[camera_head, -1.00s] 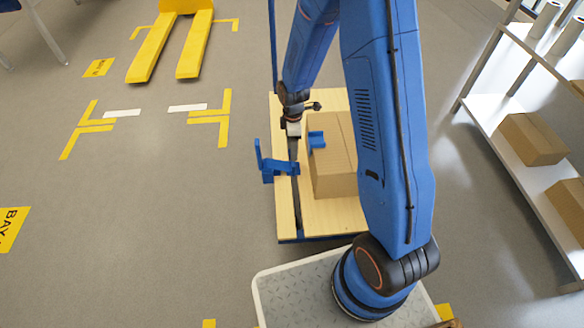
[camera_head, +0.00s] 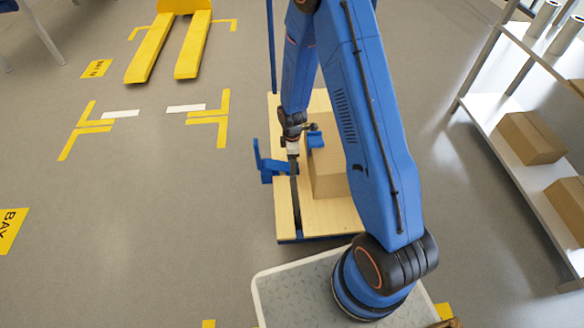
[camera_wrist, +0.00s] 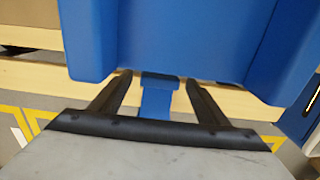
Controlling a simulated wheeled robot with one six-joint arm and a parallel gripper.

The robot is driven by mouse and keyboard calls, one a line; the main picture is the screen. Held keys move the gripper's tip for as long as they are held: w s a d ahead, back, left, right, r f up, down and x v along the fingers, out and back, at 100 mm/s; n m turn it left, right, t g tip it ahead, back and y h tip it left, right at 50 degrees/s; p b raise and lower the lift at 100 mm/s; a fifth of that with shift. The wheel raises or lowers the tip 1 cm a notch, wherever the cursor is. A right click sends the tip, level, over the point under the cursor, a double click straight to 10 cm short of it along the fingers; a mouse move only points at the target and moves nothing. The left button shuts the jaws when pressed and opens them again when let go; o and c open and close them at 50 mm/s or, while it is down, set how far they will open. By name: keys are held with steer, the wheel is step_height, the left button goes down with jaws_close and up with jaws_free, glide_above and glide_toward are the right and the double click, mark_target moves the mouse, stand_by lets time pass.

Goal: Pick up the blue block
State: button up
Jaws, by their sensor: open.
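In the wrist view a large blue block (camera_wrist: 160,38) fills the top middle, with a narrow blue tab (camera_wrist: 156,103) extending below it. The two dark fingers of my gripper (camera_wrist: 157,85) are open, one on each side of the tab. I cannot tell whether they touch it. In the head view my gripper (camera_head: 293,150) is over the wooden platform, beside a blue bracket-like piece (camera_head: 268,165) on its left edge. A smaller blue piece (camera_head: 316,139) shows by the cardboard box. I cannot tell for certain which of these the wrist view shows.
The cardboard box (camera_head: 326,175) stands on the wooden platform (camera_head: 318,218) to the right of my gripper, partly hidden by my arm. A metal shelf (camera_head: 507,160) with boxes stands at the right. A yellow pallet jack (camera_head: 190,45) stands at the back left. The left floor is clear.

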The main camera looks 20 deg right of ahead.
steer(key=shift+f, duration=0.75)
steer(key=c, duration=1.2)
steer(key=shift+c, duration=0.2)
